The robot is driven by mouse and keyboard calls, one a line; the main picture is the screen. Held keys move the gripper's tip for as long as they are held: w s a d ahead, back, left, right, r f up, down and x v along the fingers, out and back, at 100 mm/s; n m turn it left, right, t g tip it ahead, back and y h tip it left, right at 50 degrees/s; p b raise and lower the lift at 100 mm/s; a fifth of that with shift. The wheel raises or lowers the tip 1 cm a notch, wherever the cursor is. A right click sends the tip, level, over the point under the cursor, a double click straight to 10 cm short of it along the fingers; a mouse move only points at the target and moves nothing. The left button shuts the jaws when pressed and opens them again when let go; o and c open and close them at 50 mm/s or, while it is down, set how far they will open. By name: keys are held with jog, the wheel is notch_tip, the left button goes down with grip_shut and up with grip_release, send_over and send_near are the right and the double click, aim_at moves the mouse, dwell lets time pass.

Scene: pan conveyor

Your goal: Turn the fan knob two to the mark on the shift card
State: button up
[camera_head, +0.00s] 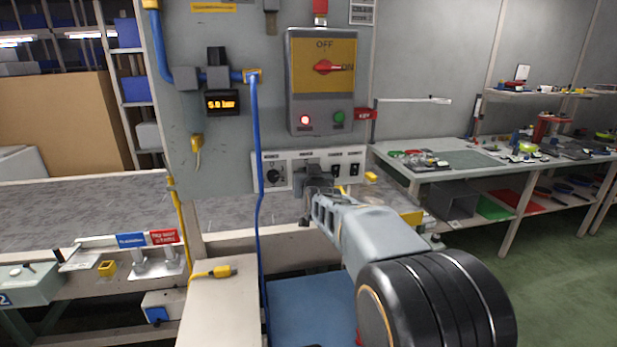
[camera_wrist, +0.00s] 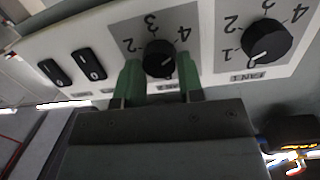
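The fan knob two (camera_wrist: 158,58) is a black round knob on a grey dial plate with numbers; 2, 3 and 4 show. My gripper (camera_wrist: 161,78) has its two green fingers on either side of this knob. Whether they press on it or stand just clear, I cannot tell. The knob's pointer is hard to read. In the head view my gripper (camera_head: 312,182) is at the control strip and hides this knob. A printed sheet (camera_head: 362,12) at the top edge is cut off and unreadable; I cannot tell if it is the shift card.
Two black rocker switches (camera_wrist: 71,67) are on the other side. A switch box (camera_head: 322,80) with a red handle is above the strip. A blue hose (camera_head: 259,200) hangs left of it.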

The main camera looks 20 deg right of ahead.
jog(key=o, duration=0.4)
jog(key=v, duration=1.3)
jog(key=shift+s, duration=0.4)
jog(key=s+a+f+n+g+y+p, duration=0.2)
jog(key=s+a+f+g+y+p, duration=0.25)
jog(key=f+g, duration=0.5)
jog(key=s+a+n+g+p, duration=0.2)
jog(key=s+a+g+p, duration=0.1)
jog(key=s, duration=0.9)
jog(key=shift+a+p, duration=0.85)
jog(key=shift+p, duration=0.35)
